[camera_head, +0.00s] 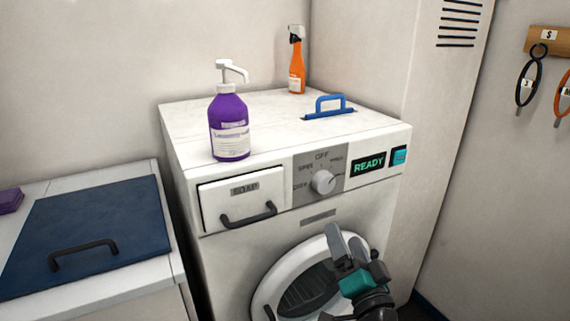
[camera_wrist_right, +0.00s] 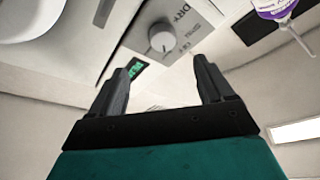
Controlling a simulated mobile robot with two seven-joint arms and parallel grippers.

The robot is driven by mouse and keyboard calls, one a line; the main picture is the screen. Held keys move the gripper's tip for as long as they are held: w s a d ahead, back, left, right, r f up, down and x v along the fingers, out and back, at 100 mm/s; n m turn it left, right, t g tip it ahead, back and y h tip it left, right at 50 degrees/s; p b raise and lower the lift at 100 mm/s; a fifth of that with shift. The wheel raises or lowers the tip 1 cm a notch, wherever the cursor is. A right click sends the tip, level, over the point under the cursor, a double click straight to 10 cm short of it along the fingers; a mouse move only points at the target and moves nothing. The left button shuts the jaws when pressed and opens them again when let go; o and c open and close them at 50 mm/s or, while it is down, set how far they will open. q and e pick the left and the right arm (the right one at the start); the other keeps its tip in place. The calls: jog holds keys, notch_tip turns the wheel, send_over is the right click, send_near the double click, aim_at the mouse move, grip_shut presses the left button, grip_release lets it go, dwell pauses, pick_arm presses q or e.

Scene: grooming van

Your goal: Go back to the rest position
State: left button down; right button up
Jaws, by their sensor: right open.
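My right gripper (camera_head: 345,250) is in front of the washer's round door (camera_head: 262,300), low in the head view. In the right wrist view its two dark fingers (camera_wrist_right: 163,85) stand wide apart with nothing between them. The gripper is open and empty. The white washer (camera_head: 250,250) has a closed soap drawer (camera_head: 222,203), a dial (camera_head: 322,181) and a display reading READY (camera_head: 368,166). Part of the door is hidden behind my gripper. My left gripper is not in view.
A blue lid with a dark handle (camera_head: 120,215) covers the left cabinet. A tall cabinet (camera_head: 395,60) stands at the right. Rings hang on a wall rack (camera_head: 550,42).

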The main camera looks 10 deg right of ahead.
jog(key=s+f+n+g, duration=1)
jog(key=s+f, duration=1)
jog(key=f, duration=0.1)
jog(key=shift+a+f+n, duration=0.15)
jog(key=shift+a+n, duration=0.15)
jog(key=shift+a, duration=0.1)
